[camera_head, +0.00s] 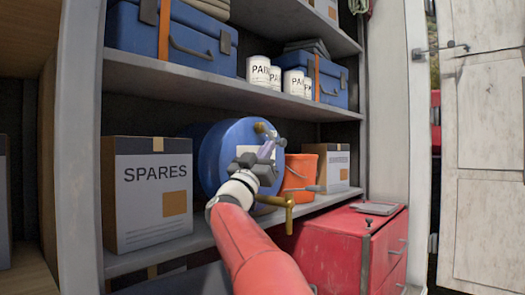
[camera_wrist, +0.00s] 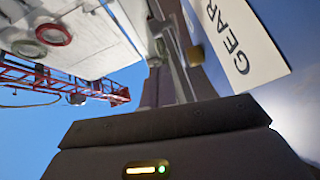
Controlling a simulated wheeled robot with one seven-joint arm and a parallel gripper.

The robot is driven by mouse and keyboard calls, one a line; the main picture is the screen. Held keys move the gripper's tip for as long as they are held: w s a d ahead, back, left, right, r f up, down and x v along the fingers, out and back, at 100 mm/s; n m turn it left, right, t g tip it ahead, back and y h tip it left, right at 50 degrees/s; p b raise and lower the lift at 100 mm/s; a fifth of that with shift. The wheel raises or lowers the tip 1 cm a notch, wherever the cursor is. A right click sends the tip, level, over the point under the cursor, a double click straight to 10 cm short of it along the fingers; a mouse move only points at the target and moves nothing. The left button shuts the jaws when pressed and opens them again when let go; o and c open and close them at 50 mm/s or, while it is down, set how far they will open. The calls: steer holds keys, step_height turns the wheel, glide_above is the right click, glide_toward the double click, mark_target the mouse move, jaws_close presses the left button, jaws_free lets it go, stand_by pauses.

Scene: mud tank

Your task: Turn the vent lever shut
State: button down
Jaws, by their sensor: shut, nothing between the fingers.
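A blue drum (camera_head: 215,155) lies on its side on the middle shelf, with a white label on its end; in the wrist view its label (camera_wrist: 240,40) reads GEAR. A small brass fitting (camera_head: 262,128) sits at the top of the drum's end, likely the vent. I cannot make out its lever or how it is turned. A brass tap (camera_head: 287,203) sticks out below. My gripper (camera_head: 270,146) is shut and empty in front of the drum's upper end, close to the brass fitting. Whether they touch is unclear. My gripper and wrist hide part of the drum's end.
A SPARES box (camera_head: 155,190) stands left of the drum. An orange bucket (camera_head: 300,176) and another box (camera_head: 333,165) stand to its right. A red cabinet (camera_head: 340,235) is below right. The upper shelf (camera_head: 190,82) holds blue cases and paint cans.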

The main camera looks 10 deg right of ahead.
steer(key=f+b+v, duration=0.1)
steer(key=b+v, duration=0.1)
steer(key=v, duration=0.7)
steer(key=shift+w+d, duration=0.2)
steer(key=shift+d, duration=0.1)
